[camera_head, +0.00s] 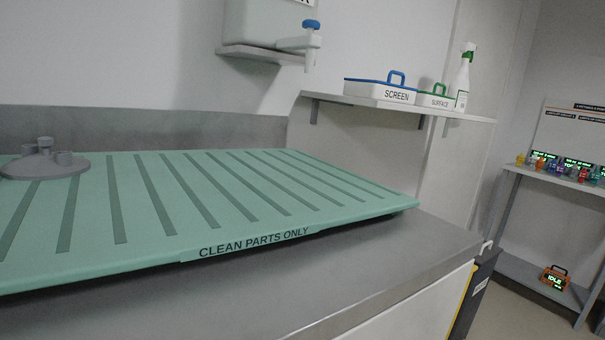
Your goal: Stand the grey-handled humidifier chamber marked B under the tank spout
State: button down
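A tank (262,22) stands on a small wall shelf at the top, its upper part cut off by the picture edge. Its spout (311,52) has a blue tap and sticks out at the tank's right end, above the back of the counter. No chamber marked B or grey handle can be made out in this view. My gripper is not in view.
A green ribbed board (130,225) labelled CLEAN PARTS ONLY covers much of the steel counter (330,285). A grey disc with small cups (45,163) sits at its left. A shelf (420,108) holds SCREEN (385,92) and SURFACE (436,97) caddies and a spray bottle (462,80).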

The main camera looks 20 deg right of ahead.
aim_at(289, 164)
jog(key=z, duration=0.05)
jog(key=k, duration=0.4)
jog(key=z, duration=1.1)
jog(key=i, duration=1)
jog(key=u, duration=1.15)
